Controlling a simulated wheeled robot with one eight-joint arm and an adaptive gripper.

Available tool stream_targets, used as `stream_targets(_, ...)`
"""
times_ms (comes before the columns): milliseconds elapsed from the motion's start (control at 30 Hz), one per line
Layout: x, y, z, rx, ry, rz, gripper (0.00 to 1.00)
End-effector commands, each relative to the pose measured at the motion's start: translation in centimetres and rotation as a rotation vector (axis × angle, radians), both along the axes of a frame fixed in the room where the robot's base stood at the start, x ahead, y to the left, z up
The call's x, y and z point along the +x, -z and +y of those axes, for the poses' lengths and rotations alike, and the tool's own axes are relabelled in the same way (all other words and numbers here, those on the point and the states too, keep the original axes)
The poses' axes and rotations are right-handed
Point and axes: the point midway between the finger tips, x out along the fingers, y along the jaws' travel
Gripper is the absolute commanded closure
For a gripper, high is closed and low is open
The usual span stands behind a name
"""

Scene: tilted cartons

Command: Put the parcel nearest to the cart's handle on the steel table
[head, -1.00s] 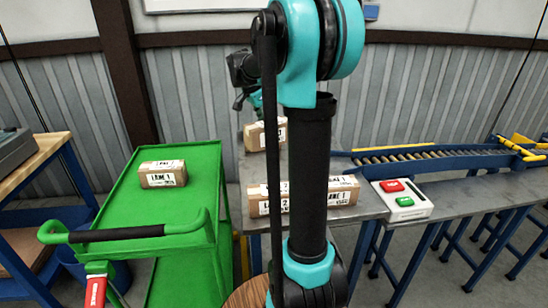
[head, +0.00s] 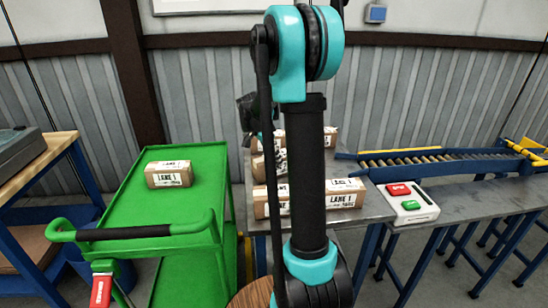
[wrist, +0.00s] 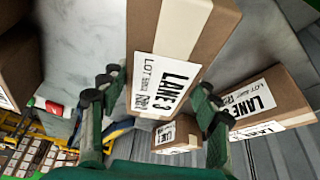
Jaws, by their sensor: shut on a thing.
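My gripper (wrist: 158,90) is shut on a brown parcel (wrist: 200,30) with a white "LANE 3" label; one finger lies on each side of it. In the head view my arm hides most of the gripper. A parcel (head: 258,166) partly behind my arm there seems to be the held one, over or on the steel table (head: 378,208). I cannot tell whether it touches the tabletop. The green cart (head: 197,207) stands at left, its black-gripped handle (head: 125,233) toward me. One "LANE 1" parcel (head: 169,174) lies on its top, toward the far end.
Cardboard parcels (head: 345,194) lie on the steel table's near part, partly behind my arm; another (head: 329,137) shows farther back. A red-and-green button box (head: 408,202) is to the right. A roller conveyor (head: 430,160) runs behind it. A wooden bench (head: 40,165) stands far left.

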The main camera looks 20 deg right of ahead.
Motion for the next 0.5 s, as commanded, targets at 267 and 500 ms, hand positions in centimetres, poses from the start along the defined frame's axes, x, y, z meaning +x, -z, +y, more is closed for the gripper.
stream_targets(267,0.01,0.24,-0.01,0.0,0.0,0.0,0.81)
stream_targets(500,0.01,0.22,0.0,0.0,0.0,0.0,0.18)
